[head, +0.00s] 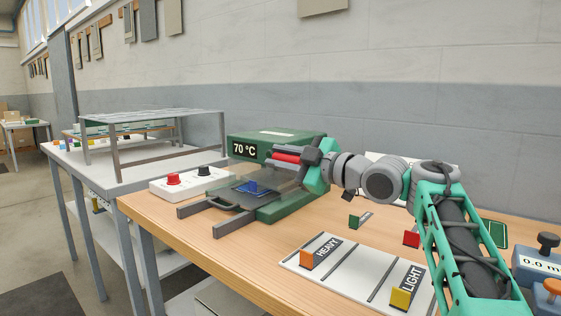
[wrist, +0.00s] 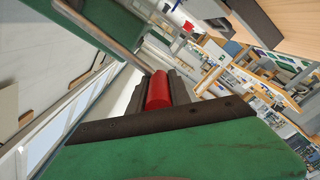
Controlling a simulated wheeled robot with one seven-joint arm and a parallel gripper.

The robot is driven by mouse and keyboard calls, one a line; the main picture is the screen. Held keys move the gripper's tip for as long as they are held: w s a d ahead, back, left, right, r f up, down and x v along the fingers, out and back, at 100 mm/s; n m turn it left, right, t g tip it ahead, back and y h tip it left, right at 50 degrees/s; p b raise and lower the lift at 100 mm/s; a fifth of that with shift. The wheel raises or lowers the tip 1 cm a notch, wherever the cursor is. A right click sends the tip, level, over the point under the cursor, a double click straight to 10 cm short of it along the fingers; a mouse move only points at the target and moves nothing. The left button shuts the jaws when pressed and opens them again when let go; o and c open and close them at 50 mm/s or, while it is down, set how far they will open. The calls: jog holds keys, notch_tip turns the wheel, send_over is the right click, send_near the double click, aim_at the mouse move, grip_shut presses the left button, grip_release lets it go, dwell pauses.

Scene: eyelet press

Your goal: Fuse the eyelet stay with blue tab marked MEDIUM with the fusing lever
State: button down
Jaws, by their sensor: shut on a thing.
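The green press (head: 270,140) reads 70 °C on its front panel. Its fusing lever has a red grip (head: 286,157), which also shows between my fingers in the wrist view (wrist: 158,90). My gripper (head: 303,157) is shut on this red grip at the right side of the press. A grey lever bar (wrist: 100,30) runs to the grip in the wrist view. The piece with the blue tab (head: 252,187) lies on the press's low sliding tray (head: 228,200), in front of the press body. Any marking on it is too small to read.
A control box (head: 190,183) with red and black knobs stands left of the press. A white board with HEAVY (head: 322,250) and LIGHT (head: 408,287) places lies in front. A blue gauge (head: 540,265) stands far right.

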jog(key=shift+w+f, duration=0.1)
jog(key=shift+f, duration=0.45)
jog(key=c, duration=1.2)
grip_release()
jog(key=shift+r, duration=0.15)
jog(key=shift+d, duration=0.15)
jog(key=v, duration=0.7)
jog(key=shift+s+d+p, duration=0.2)
jog(key=shift+s+p, duration=0.05)
jog(key=shift+p, duration=0.05)
